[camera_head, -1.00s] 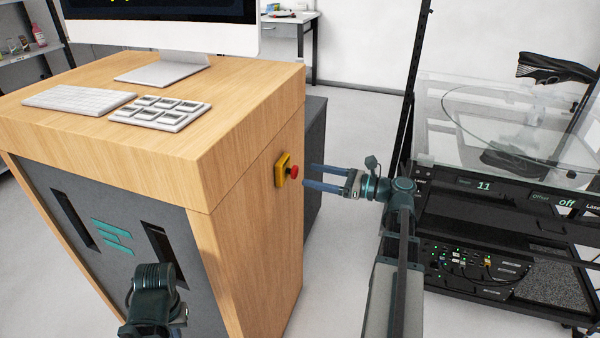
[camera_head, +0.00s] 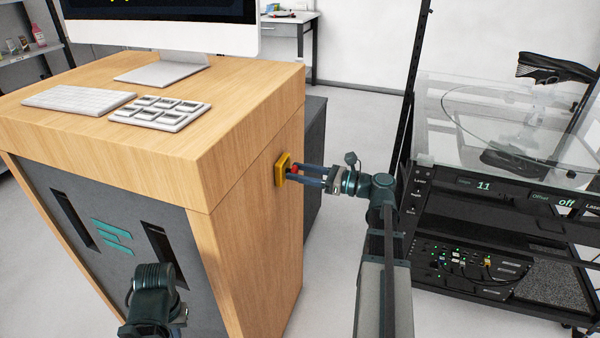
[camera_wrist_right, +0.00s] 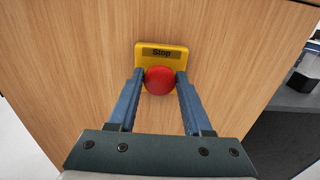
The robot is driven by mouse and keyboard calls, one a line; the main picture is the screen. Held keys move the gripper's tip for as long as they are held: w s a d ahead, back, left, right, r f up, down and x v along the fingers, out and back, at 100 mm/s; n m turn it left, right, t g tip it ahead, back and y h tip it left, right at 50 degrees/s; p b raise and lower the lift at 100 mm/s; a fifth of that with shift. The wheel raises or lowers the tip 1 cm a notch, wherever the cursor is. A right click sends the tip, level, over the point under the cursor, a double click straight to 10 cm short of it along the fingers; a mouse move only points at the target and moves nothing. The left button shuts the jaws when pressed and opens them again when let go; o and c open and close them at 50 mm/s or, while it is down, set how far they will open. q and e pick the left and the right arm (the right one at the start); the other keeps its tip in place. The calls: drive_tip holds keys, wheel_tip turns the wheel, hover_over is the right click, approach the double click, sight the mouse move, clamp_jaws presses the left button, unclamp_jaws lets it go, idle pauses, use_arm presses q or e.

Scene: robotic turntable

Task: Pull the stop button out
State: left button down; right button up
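The stop button (camera_head: 294,169) is a red round knob on a yellow plate (camera_head: 282,170) fixed to the wooden side of the desk. In the right wrist view the red knob (camera_wrist_right: 159,80) sits in front of the yellow plate (camera_wrist_right: 162,53), marked "Stop". My right gripper (camera_head: 293,172) is at the button, its two blue fingers on either side of the knob. In the wrist view the fingertips (camera_wrist_right: 159,76) flank the knob very closely; I cannot tell whether they press on it. The left arm shows at the bottom, but its fingers are not visible.
The wooden desk (camera_head: 255,110) carries a monitor, a white keyboard (camera_head: 78,99) and a small key pad (camera_head: 160,112). A black rack (camera_head: 460,215) with a clear-covered turntable stands on the right. Open floor lies between desk and rack.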

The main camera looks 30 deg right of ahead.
clamp_jaws()
